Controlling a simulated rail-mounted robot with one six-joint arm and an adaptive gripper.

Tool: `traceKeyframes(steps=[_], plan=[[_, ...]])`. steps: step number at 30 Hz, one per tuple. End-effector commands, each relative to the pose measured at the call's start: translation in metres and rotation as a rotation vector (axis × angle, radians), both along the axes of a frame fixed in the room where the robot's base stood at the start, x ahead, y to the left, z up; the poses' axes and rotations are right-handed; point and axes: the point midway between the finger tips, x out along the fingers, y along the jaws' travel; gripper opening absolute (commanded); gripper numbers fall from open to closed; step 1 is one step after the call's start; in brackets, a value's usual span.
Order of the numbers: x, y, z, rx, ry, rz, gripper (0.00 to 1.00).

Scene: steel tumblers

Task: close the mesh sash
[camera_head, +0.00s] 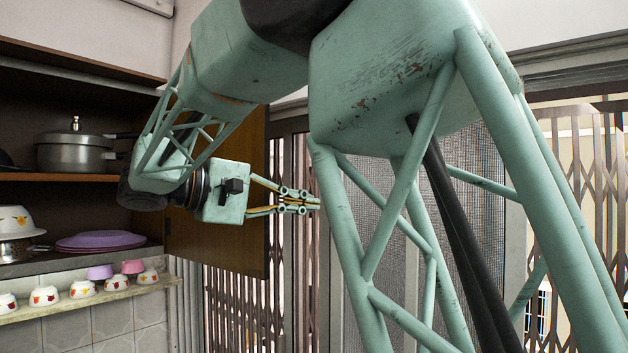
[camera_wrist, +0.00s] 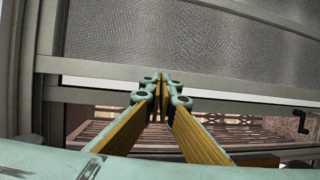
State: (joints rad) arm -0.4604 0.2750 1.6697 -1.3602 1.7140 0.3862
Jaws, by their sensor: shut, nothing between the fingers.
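The mesh sash (camera_head: 465,145) is a grey screen panel in a metal window frame, partly hidden behind my arm in the head view. Open gaps with lattice bars show to its left and right. In the wrist view the mesh sash (camera_wrist: 200,38) fills the top, with its grey frame rail running across below it. My gripper (camera_head: 318,203) is shut and empty, pointing right toward the window, just left of the sash in the head view. In the wrist view my gripper (camera_wrist: 163,78) has its fingertips together over the sash's frame rail. I cannot tell whether they touch it.
A folding lattice grille (camera_wrist: 240,135) lies behind the opening. A dark crank-like handle (camera_wrist: 301,122) is at the right. An open wooden cabinet door (camera_head: 215,240) hangs below my wrist. A pot (camera_head: 75,152), purple plates (camera_head: 100,241) and several cups stand on the left.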

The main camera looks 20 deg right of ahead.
Motion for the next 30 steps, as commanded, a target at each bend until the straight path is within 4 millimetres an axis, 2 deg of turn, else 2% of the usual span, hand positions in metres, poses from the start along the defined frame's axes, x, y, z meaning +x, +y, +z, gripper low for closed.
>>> traceKeyframes(steps=[3, 9, 23, 30], plan=[[0.012, 0.024, 0.026, -0.068, -0.027, 0.033, 0.00], [0.020, 0.043, 0.050, -0.125, -0.054, 0.054, 0.00], [0.021, 0.044, 0.053, -0.131, -0.056, 0.056, 0.00], [0.023, 0.035, 0.053, -0.131, -0.056, 0.056, 0.00]])
